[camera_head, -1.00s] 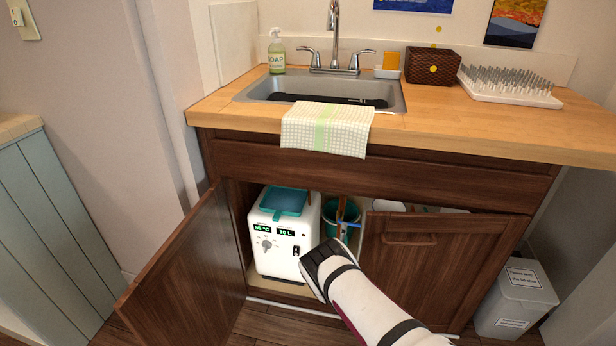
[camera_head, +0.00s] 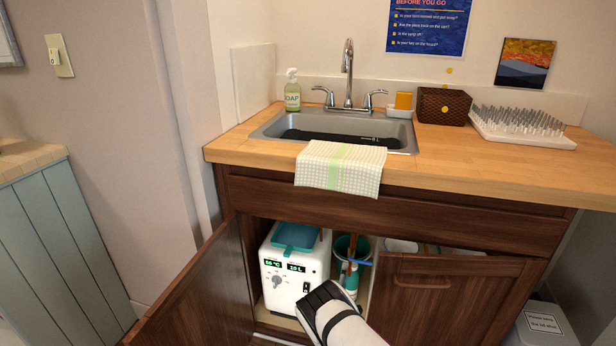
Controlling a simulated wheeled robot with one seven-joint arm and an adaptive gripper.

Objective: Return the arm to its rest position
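My white arm with black bands reaches in from the bottom edge, and its black end with my gripper (camera_head: 322,297) is in front of the open sink cabinet. It overlaps the lower right part of a white machine (camera_head: 290,285) with green displays, a dial and a teal top. I cannot tell whether the two touch. The fingers are not clear, so whether my gripper is open or shut cannot be seen. Nothing is visibly held.
The left cabinet door (camera_head: 195,300) stands open toward me; the right door (camera_head: 440,300) is beside my arm. A teal bucket (camera_head: 345,248) stands inside. A checked towel (camera_head: 340,168) hangs over the counter edge (camera_head: 480,170). A bin (camera_head: 543,325) stands at lower right.

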